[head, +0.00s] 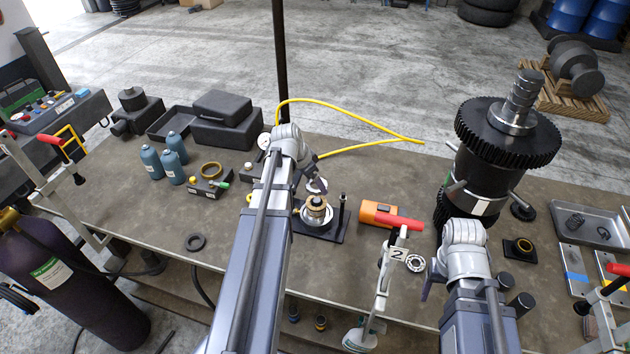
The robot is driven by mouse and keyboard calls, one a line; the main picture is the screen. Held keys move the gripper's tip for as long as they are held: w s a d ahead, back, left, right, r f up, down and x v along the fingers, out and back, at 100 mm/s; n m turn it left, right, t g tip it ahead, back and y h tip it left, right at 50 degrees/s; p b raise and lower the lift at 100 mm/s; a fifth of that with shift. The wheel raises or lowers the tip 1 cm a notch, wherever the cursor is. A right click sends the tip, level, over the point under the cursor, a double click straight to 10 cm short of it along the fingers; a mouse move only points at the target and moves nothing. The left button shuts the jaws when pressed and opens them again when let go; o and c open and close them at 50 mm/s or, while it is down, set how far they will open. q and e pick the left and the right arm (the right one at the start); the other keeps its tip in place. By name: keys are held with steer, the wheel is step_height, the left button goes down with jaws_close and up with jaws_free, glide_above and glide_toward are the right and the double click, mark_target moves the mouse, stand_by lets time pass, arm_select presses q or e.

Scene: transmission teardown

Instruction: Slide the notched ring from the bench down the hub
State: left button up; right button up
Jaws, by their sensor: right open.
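A small silvery ring (415,263) with an uneven edge lies on the bench near its front edge, beside the number 2 tag; it looks like the notched ring. A brass and silver hub (316,212) stands upright on a black base plate (331,231) at the middle of the bench. My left gripper (318,183) is just above the hub; its fingers are small and partly hidden, and I cannot tell whether it holds anything. My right gripper (430,278) is open, pointing down just right of the ring and apart from it.
A red-handled clamp (387,275) stands at the front edge, close to the ring. An orange tool (377,213) lies behind it. A tall black gear assembly (485,165) rises behind my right arm. A dark ring (196,242) lies at left, with clear bench around it.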

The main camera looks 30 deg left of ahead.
mark_target(318, 199)
arm_select(q)
steer(key=shift+w+f+b, duration=0.2)
steer(key=shift+f+b, duration=0.15)
steer(key=shift+f, duration=0.2)
steer(key=shift+s+f+b, duration=0.15)
steer(key=shift+f+b, duration=0.35)
steer(key=shift+b, duration=0.05)
steer(key=shift+f+b, duration=2.15)
steer(key=shift+f, duration=0.05)
steer(key=o, duration=1.5)
steer(key=shift+r, duration=0.1)
steer(key=p+v, duration=0.7)
steer(key=shift+s+a+r, duration=0.1)
steer(key=shift+r, duration=0.25)
